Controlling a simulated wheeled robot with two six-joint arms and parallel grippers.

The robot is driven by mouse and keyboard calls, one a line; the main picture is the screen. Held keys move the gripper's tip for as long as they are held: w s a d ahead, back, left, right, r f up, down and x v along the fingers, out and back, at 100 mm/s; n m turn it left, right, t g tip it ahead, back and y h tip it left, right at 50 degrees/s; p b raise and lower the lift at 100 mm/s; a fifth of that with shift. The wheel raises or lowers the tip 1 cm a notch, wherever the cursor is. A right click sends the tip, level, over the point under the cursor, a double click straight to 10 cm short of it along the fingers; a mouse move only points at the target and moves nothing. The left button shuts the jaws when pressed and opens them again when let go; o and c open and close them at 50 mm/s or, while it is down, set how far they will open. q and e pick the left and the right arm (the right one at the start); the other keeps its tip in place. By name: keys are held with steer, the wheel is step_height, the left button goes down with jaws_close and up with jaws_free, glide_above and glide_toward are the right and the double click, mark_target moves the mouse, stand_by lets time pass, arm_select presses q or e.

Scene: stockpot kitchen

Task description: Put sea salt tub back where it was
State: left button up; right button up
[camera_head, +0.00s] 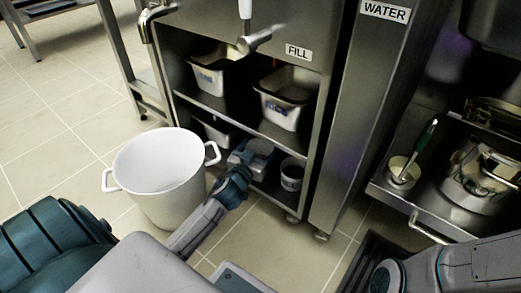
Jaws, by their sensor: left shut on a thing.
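My left arm reaches from the bottom middle to the lower shelf of the steel cabinet. My left gripper (250,155) is at that shelf's front, shut on a pale tub (261,147), which I take to be the sea salt tub. The gripper partly hides the tub, and no label on it can be read. I cannot tell whether it touches the shelf. Part of my right arm shows at the lower right; its gripper is out of view.
On the lower shelf are another bin (216,132) and a round container (291,176) right of the tub. A large white stockpot (170,200) stands left of my forearm. A drawer (390,192) juts out at right.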

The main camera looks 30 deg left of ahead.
arm_select(q)
steer(key=shift+f, duration=0.1)
steer(key=shift+f, duration=0.15)
steer(key=o, duration=1.1)
steer(key=shift+r, duration=0.3)
steer(key=s+d, duration=0.1)
steer(key=s, duration=1.1)
steer(key=shift+d, duration=0.25)
